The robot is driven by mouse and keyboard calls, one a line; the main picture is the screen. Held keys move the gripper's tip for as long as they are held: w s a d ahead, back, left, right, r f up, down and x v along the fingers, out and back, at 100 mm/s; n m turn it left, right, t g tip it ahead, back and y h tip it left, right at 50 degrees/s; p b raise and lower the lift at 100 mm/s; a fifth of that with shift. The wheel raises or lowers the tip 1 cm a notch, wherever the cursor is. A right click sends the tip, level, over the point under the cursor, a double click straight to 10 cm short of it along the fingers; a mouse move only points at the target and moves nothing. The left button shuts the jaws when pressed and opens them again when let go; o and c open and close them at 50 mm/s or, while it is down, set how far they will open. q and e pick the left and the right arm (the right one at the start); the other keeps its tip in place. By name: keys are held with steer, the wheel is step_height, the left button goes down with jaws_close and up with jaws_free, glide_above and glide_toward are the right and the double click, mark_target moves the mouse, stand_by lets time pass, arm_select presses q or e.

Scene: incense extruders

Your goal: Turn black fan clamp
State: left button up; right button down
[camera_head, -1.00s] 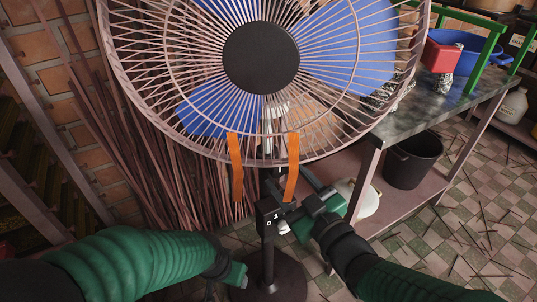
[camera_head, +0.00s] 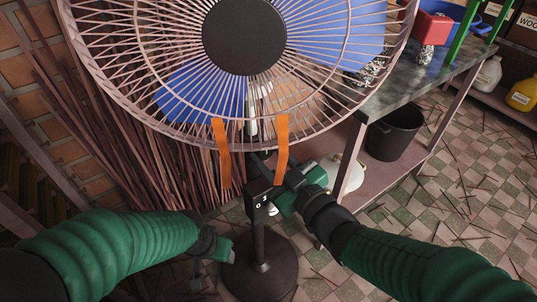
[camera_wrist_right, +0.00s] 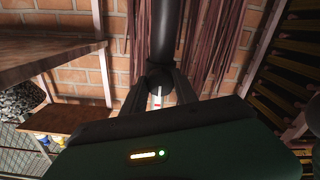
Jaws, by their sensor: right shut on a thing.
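The large fan (camera_head: 245,35) stands on a black pole with a round base (camera_head: 260,268). A black box with 0 and 1 marks (camera_head: 258,202) sits on the pole below the cage. My right gripper (camera_head: 268,172) reaches in from the right beside this box and hides part of the pole. In the right wrist view, its two fingers (camera_wrist_right: 160,92) are closed around the black fan clamp (camera_wrist_right: 158,77) at the bottom of the dark pole. My left gripper (camera_head: 226,252) hangs low, left of the pole and apart from it; its fingers are too unclear to judge.
Two orange ribbons (camera_head: 222,155) hang from the cage near the box. A metal-topped table (camera_head: 420,82) with a black bucket (camera_head: 394,132) on its lower shelf stands right. Thin brown sticks (camera_head: 130,150) lean behind the fan. Tiled floor at right holds scattered sticks.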

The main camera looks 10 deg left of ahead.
steer(key=shift+n+b, duration=0.3)
steer(key=shift+n, duration=0.1)
steer(key=n+b, duration=0.2)
steer(key=n, duration=0.1)
steer(key=shift+f+n, duration=0.15)
steer(key=shift+n, duration=0.25)
steer(key=n+b, duration=0.4)
steer(key=n, duration=0.1)
steer(key=shift+f, duration=0.1)
steer(key=n+b, duration=0.5)
steer(key=n, duration=0.1)
steer(key=shift+f, duration=0.1)
steer(key=shift+s+n+b, duration=0.1)
steer(key=shift+n+b, duration=1.7)
steer(key=shift+n, duration=0.2)
steer(key=c, duration=1)
jaws_free()
steer(key=shift+o, duration=0.2)
steer(key=shift+r, duration=0.25)
